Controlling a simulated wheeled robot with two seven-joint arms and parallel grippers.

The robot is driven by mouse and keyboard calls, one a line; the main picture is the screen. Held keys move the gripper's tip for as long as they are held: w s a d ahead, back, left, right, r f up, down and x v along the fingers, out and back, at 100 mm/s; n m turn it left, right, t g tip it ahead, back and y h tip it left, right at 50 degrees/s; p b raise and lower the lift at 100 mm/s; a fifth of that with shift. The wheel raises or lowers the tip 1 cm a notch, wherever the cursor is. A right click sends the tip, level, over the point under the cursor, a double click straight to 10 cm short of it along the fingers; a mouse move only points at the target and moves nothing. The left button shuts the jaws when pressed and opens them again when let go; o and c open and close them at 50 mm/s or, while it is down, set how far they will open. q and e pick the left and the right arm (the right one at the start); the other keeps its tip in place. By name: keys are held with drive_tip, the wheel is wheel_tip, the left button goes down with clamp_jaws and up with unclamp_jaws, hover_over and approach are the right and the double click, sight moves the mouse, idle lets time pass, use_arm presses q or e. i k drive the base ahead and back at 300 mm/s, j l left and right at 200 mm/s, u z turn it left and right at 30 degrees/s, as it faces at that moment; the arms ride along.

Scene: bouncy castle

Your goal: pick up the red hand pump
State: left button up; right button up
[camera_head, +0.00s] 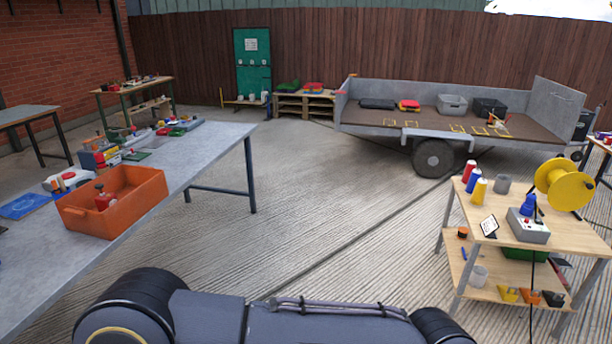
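An orange crate (137,185) stands on the grey table at the left. A small red object with an upright stem (105,201) is in the crate; it looks like a red hand pump, but it is too small to be sure. The crate's near wall hides its lower part. Other small red items lie farther back on the same table. Neither of my grippers is in view. Only dark parts of my own body show along the bottom edge.
The grey table (205,150) holds several tools and a blue mat (22,206). A wooden cart (545,240) with a yellow reel (563,184) stands at the right. A flatbed trailer (385,125) is at the back. The concrete floor between is clear.

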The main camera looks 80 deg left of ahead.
sight(102, 201)
drive_tip(key=u, duration=4.65)
drive_tip(key=i+l+u, duration=0.2)
drive_tip(key=u, duration=0.2)
drive_tip(key=i+l+u, duration=0.2)
drive_tip(key=u, duration=0.2)
drive_tip(key=i+l+u, duration=0.1)
drive_tip(key=l+u, duration=0.3)
drive_tip(key=i+l+u, duration=0.15)
drive_tip(key=l, duration=0.85)
drive_tip(key=i+l+u, duration=0.15)
drive_tip(key=l, duration=0.85)
drive_tip(key=i+l+u, duration=0.15)
drive_tip(key=l, duration=0.85)
drive_tip(key=l+u, duration=0.1)
drive_tip(key=l, duration=0.95)
drive_tip(key=i, duration=0.1)
